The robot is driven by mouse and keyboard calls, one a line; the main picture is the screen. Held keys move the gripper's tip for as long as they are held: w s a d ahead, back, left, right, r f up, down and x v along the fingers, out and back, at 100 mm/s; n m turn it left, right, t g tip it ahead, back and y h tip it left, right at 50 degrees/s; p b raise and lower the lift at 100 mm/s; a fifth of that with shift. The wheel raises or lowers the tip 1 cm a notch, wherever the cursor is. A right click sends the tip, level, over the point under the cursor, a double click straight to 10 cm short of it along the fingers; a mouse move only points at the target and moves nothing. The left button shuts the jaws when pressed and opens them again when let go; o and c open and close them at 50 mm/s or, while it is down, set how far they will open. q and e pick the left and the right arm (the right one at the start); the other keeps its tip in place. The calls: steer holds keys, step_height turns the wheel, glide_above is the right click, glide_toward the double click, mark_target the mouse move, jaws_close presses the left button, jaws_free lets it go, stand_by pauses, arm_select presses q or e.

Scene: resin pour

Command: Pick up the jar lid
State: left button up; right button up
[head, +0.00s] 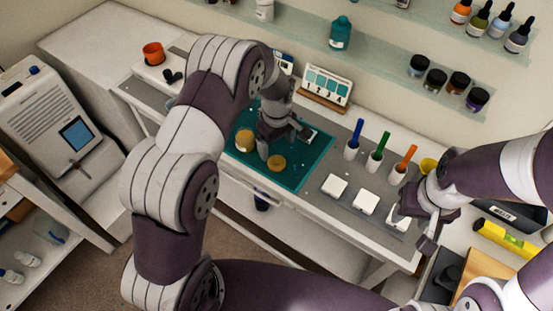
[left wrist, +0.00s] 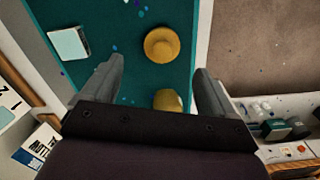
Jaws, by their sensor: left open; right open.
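The jar lid (head: 277,163) is a mustard-yellow disc lying on the teal mat (head: 312,172). In the left wrist view the lid (left wrist: 162,45) shows a round raised centre and lies just beyond the fingertips. A mustard-yellow jar (head: 245,140) stands to its left on the mat; in the left wrist view the jar (left wrist: 167,102) is partly hidden by my gripper. My left gripper (head: 285,146) is open and empty above the mat, beside the lid; it also shows in the left wrist view (left wrist: 158,68). My right gripper (head: 415,229) is open near the bench's right part.
A pale square piece (left wrist: 68,43) lies on the mat. White blocks (head: 334,187) and cups with coloured sticks (head: 351,150) stand right of the mat. A numbered stand (head: 326,86) is behind it. An orange cup (head: 153,53) stands at the far left.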

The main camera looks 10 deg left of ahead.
mark_target(277, 159)
arm_select(q)
steer(key=shift+s+d+f, duration=0.1)
steer(key=shift+f, duration=0.3)
steer(key=f+p, duration=0.2)
steer(key=shift+s+f, duration=0.3)
steer(key=f, duration=0.3)
steer(key=shift+w, duration=0.25)
steer(key=shift+s+r, duration=0.1)
steer(key=shift+c, duration=1)
steer(key=c, duration=0.9)
